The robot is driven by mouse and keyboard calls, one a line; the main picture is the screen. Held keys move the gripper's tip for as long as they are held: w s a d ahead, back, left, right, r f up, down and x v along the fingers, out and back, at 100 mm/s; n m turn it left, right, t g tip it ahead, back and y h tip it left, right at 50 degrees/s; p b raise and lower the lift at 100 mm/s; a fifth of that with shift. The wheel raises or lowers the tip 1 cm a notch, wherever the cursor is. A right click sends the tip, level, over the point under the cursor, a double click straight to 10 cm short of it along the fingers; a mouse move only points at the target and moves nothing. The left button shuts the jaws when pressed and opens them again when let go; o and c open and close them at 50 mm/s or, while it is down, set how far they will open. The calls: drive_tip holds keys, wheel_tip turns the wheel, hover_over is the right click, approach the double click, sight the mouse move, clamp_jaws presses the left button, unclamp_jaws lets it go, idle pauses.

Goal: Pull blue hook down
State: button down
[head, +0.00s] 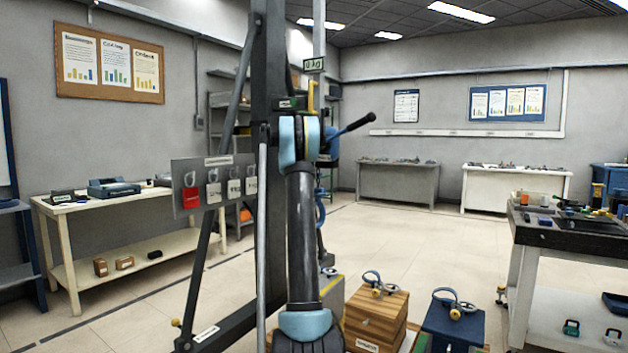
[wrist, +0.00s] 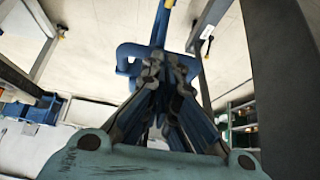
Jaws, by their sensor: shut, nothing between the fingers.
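The blue hook (wrist: 130,54) shows in the wrist view just beyond my fingertips. Its blue shank (wrist: 159,28) runs up to a yellow part at the top edge. My gripper (wrist: 166,66) is shut and empty, with its fingertips close to the hook's bend. The fingers hide part of the hook, and I cannot tell whether they touch it. In the head view, a curved blue piece (head: 320,211) that looks like the hook shows right of my arm, which hides my gripper there.
A dark upright frame (head: 268,60) stands close by my arm, with a tag board (head: 218,160) on its left. A wooden crate (head: 392,308) and a blue block (head: 453,325) with ringed tops stand at the lower right. A workbench (head: 570,232) is at the right. Open floor lies behind.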

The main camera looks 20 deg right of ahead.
drive_tip(key=s+a+r, duration=0.3)
drive_tip(key=shift+a+r, duration=0.35)
drive_tip(key=shift+r, duration=0.05)
idle(0.5)
drive_tip(key=s+a+f+n+y, duration=0.15)
drive_tip(key=s+a, duration=0.45)
drive_tip(key=s, duration=0.6)
drive_tip(key=s+a+f+n, duration=0.2)
drive_tip(key=s+a, duration=0.4)
drive_tip(key=s, duration=0.5)
drive_tip(key=s+a+f+n+y, duration=0.15)
drive_tip(key=s+a, duration=0.35)
drive_tip(key=s, duration=0.7)
drive_tip(key=s+a+f+n+g+y, duration=0.1)
drive_tip(key=s+a+f, duration=0.4)
drive_tip(key=s+f, duration=0.7)
drive_tip(key=s+a+f+n+g+y, duration=0.1)
drive_tip(key=s+a+f+n, duration=0.3)
drive_tip(key=s+f, duration=0.7)
drive_tip(key=s, duration=0.6)
drive_tip(key=shift+s+a+f+n, duration=0.2)
drive_tip(key=shift+a+f+n, duration=0.1)
drive_tip(key=shift+a+f, duration=0.1)
